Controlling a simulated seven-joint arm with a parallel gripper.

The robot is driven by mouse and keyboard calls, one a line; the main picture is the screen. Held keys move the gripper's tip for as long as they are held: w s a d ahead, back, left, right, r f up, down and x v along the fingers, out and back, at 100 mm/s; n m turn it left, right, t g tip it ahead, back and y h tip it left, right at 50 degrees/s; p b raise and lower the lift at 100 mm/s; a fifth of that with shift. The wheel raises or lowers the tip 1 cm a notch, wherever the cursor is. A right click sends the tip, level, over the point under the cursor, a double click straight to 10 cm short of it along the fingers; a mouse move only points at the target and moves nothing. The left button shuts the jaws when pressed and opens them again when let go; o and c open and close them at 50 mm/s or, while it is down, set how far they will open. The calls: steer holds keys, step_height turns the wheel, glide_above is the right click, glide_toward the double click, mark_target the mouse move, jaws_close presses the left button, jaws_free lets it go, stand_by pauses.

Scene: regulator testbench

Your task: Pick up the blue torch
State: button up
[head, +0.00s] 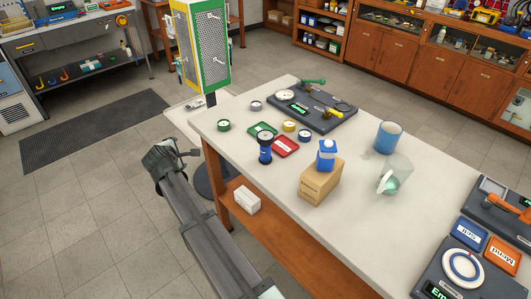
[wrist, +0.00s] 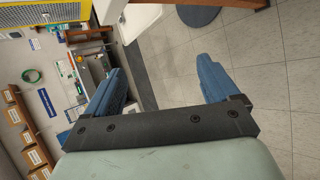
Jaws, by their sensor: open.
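The blue torch (head: 265,151) stands upright near the left edge of the white-topped table (head: 228,143), with its dark round head up. My gripper (head: 181,150) is off the table's left side, over the floor, well to the left of the torch and apart from it. In the wrist view my gripper (wrist: 160,82) shows two blue fingers spread wide with nothing between them. The torch is not seen in the wrist view.
Beside the torch lie a red tray (head: 285,146), a green tray (head: 262,129) and several small round tins. A cardboard box (head: 321,182) with a blue-and-white carton (head: 326,156) stands to its right. A dark board (head: 316,108) lies behind. A pegboard stand (head: 203,45) rises beyond the table's left end.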

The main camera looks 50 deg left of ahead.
step_height(320, 180, up, 5)
steer(key=w+m, duration=0.2)
steer(key=m+g+h, duration=0.4)
steer(key=m+g, duration=0.1)
steer(key=m, duration=1)
glide_toward(269, 138)
steer(key=f, duration=0.1)
steer(key=x, duration=0.8)
steer(key=shift+a+f, duration=0.15)
steer(key=shift+f, duration=0.05)
steer(key=shift+a+r+x, duration=0.1)
steer(key=shift+a+x, duration=0.05)
steer(key=shift+x, duration=0.75)
steer(key=shift+a+r+x, duration=0.1)
steer(key=shift+a+x, duration=0.1)
steer(key=shift+x, duration=0.75)
steer(key=shift+a+x, duration=0.15)
steer(key=shift+x, duration=0.75)
steer(key=shift+c, duration=0.5)
steer(key=c, duration=1.2)
